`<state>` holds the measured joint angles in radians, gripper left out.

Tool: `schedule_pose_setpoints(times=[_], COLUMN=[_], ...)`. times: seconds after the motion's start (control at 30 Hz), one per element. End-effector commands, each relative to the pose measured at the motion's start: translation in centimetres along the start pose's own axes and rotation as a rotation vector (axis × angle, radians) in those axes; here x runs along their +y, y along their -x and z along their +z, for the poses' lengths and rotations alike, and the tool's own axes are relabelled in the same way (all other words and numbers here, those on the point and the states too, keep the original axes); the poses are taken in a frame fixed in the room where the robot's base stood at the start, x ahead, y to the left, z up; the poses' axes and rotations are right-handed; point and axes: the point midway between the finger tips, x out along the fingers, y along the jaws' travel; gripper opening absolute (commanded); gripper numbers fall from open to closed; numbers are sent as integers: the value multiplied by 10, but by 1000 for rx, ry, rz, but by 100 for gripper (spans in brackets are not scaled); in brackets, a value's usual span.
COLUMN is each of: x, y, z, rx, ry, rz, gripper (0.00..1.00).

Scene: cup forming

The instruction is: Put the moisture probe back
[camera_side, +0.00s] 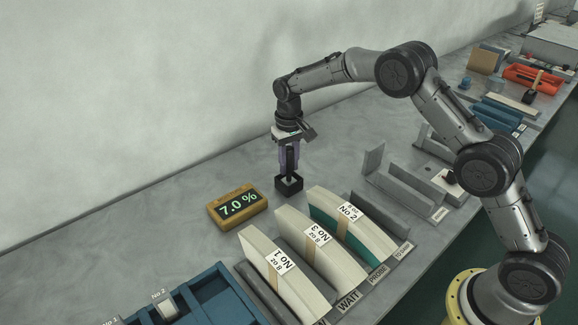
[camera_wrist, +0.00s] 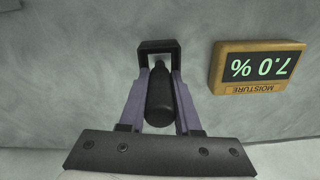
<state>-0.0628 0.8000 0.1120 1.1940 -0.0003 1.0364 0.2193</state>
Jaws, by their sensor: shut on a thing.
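The moisture probe (camera_wrist: 160,98) is a dark handle-shaped tool, seen between my gripper's purple-grey fingers in the wrist view. My gripper (camera_side: 289,161) is shut on the probe, pointing down above the bench. The probe's lower end meets a small black square holder (camera_side: 289,184), which also shows in the wrist view (camera_wrist: 158,46). I cannot tell how deep the probe sits in it. The yellow moisture display (camera_side: 238,207) reads 7.0 % and lies beside the holder; it also shows in the wrist view (camera_wrist: 258,67).
Cream paper stacks labelled No 1 (camera_side: 283,276), No 3 (camera_side: 320,250) and No 2 (camera_side: 352,226) stand in grey racks at the front. A blue tray (camera_side: 215,298) is at the lower left. Grey brackets (camera_side: 405,187) stand to the right. The bench behind the display is clear.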

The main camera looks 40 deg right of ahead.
Motion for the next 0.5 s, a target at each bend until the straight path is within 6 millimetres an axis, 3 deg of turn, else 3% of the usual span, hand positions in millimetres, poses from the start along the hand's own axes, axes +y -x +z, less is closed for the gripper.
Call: schedule_pose_setpoints(times=[0.1, 0.47, 0.5], x=[0, 0, 0], y=[-10, -14, -14], z=[0, 0, 0], rx=[2, 2, 1], ry=[0, 0, 0], rz=[0, -1, 0], gripper=[0, 0, 39])
